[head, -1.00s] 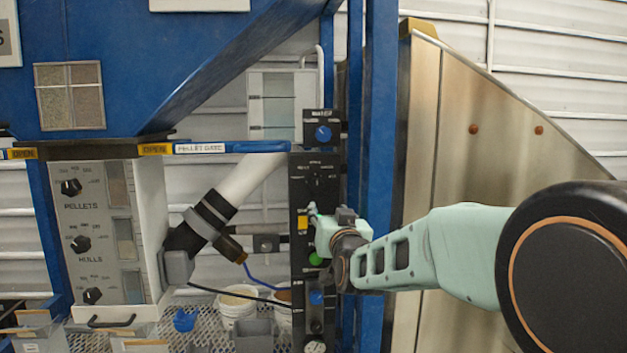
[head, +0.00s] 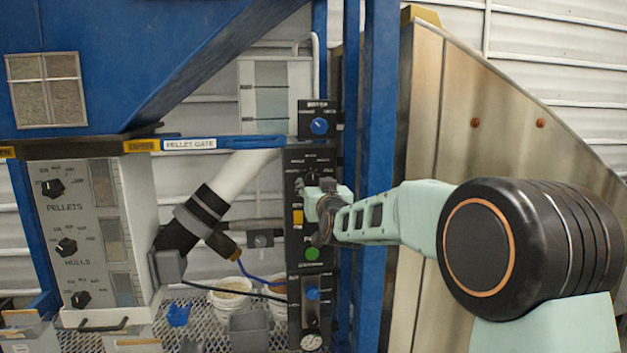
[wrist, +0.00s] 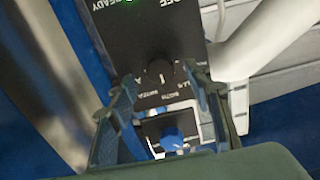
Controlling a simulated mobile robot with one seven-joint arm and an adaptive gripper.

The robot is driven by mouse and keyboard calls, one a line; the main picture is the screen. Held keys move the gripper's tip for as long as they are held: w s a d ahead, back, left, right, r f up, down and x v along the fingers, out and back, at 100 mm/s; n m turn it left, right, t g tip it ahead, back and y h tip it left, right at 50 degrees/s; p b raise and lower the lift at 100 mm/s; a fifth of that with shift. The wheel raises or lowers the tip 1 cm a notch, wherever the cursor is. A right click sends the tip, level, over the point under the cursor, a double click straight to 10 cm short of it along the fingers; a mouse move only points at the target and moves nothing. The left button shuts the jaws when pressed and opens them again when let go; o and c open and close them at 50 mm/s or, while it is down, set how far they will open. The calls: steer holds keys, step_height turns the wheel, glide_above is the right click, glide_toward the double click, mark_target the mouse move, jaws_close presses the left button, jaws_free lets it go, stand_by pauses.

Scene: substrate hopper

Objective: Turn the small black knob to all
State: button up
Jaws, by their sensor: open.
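The small black knob (wrist: 158,74) sits on a black control panel (head: 296,268) with white lettering around it, partly unreadable and upside down in the wrist view. In the head view the knob (head: 311,175) shows near the top of the panel, just above my gripper (head: 314,192). In the wrist view my gripper (wrist: 160,80) is open, with one finger on each side of the knob in the picture. I cannot tell whether either finger touches it, and nothing is between the fingers apart from the knob's area.
A blue knob (head: 319,126) on a separate box sits above the panel. A yellow switch (head: 297,217), a green button (head: 312,254) and a lower blue knob (head: 313,294) are below. A blue post (head: 376,120) stands close right. Several larger black knobs are on the grey box (head: 143,230).

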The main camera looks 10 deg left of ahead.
mark_target(313, 181)
steer(key=shift+x, duration=1.55)
steer(key=c, duration=1.1)
steer(key=shift+c, duration=0.2)
